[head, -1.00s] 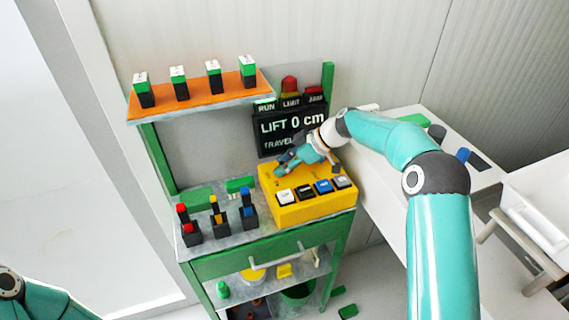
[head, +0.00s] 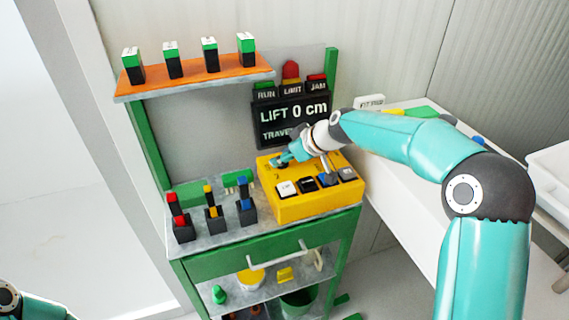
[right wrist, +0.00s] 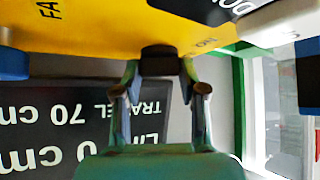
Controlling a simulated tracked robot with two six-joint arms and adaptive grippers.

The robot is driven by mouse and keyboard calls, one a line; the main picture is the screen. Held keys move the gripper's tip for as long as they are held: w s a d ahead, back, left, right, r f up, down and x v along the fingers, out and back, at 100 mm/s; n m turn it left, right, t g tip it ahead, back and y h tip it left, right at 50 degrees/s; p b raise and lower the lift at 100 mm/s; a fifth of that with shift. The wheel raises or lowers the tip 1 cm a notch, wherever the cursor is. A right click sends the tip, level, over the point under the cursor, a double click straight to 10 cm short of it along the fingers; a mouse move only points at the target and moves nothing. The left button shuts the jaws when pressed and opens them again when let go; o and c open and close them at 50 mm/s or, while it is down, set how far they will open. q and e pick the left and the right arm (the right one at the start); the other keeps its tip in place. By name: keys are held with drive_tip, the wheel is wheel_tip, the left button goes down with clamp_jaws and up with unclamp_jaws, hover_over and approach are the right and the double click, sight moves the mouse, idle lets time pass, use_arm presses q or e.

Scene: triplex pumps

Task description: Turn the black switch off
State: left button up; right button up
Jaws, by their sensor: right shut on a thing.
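The yellow control box (head: 310,206) stands on the green bench below the lift display. My right gripper (head: 283,160) is at the back left of its top face. In the right wrist view my right gripper (right wrist: 158,88) has its two fingers shut on the black switch (right wrist: 158,61), which sits on the yellow face beside an "ON" label. The gripper mostly hides the switch in the head view, and I cannot tell its setting. Part of my left arm shows at the lower left corner of the head view; its gripper is out of view.
The display (head: 293,115) reads "LIFT 0 cm". Push buttons, one of them white (head: 287,189), line the box's front. Several coloured levers, one with a red knob (head: 176,211), stand to its left. An orange shelf (head: 195,83) is above. A white table (head: 400,190) is at right.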

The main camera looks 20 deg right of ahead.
drive_tip(key=shift+a+r+m+t+h+p, duration=0.15)
drive_tip(key=shift+m+t+h+p, duration=0.2)
drive_tip(key=shift+m+h, duration=0.55)
drive_tip(key=shift+m, duration=0.3)
drive_tip(key=shift+f+m+t+h, duration=0.25)
drive_tip(key=shift+m+h, duration=0.15)
drive_tip(key=shift+m, duration=0.2)
drive_tip(key=m+h+b, duration=0.1)
drive_tip(key=m+b, duration=0.1)
drive_tip(key=b, duration=0.4)
drive_tip(key=shift+a+h+b, duration=0.1)
drive_tip(key=shift+h+b, duration=0.2)
drive_tip(key=shift+h, duration=0.1)
drive_tip(key=shift+s+r+m+b, duration=0.1)
drive_tip(key=shift+m+b, duration=0.4)
drive_tip(key=shift+b, duration=0.05)
drive_tip(key=o, duration=0.9)
drive_tip(key=shift+c, duration=0.2)
